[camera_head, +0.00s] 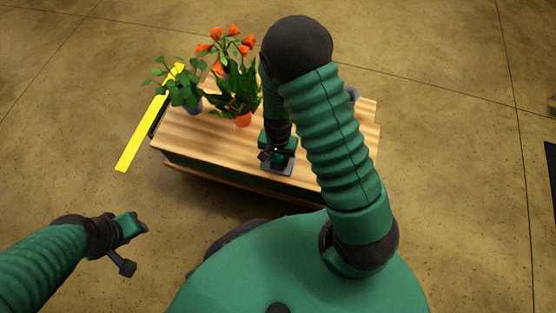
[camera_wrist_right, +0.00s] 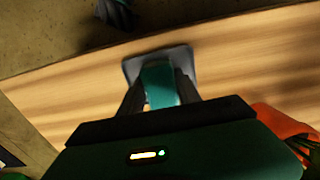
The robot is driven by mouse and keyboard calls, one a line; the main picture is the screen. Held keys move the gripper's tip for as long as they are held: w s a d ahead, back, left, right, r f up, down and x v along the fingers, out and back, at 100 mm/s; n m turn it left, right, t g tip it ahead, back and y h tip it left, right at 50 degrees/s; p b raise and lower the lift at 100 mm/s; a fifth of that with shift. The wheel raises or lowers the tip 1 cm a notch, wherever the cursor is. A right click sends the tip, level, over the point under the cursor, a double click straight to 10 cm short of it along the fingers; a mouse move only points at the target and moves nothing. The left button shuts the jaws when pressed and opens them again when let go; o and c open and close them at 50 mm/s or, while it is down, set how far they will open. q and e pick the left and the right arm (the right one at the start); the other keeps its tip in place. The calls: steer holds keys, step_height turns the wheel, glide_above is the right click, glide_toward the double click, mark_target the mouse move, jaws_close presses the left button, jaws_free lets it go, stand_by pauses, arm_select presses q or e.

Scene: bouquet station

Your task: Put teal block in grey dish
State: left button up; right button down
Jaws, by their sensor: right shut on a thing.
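The teal block (camera_wrist_right: 160,84) is between the two fingers of my right gripper (camera_wrist_right: 160,92) in the right wrist view. The gripper is shut on it. The grey dish (camera_wrist_right: 182,56) shows behind the block, its rim around the block's far end. I cannot tell whether the block touches the dish. In the head view my right gripper (camera_head: 272,157) is just over the grey dish (camera_head: 278,170) at the table's near edge, and it hides the block.
The wooden table (camera_head: 205,140) holds a plant in a grey pot (camera_head: 194,105) and an orange-flowered plant in an orange pot (camera_head: 243,119) at the left. A grey round object (camera_head: 352,92) is partly hidden behind my right arm. A yellow strip (camera_head: 150,117) lies left of the table.

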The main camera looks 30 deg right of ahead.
steer(key=shift+f, duration=0.1)
steer(key=c, duration=0.9)
jaws_free()
steer(key=shift+o, duration=0.2)
steer(key=s+a+r+n+t+p, duration=0.1)
steer(key=r+n+p, duration=0.3)
steer(key=r, duration=0.8)
steer(key=s+a+r+n+t+p, duration=0.1)
steer(key=s+a+r+n+p, duration=0.2)
steer(key=r, duration=1)
steer(key=n+p, duration=0.1)
steer(key=n, duration=0.2)
steer(key=shift+a+r+t+p, duration=0.15)
steer(key=shift+r+t+p, duration=0.05)
steer(key=shift+t+p, duration=0.1)
steer(key=shift+s, duration=0.1)
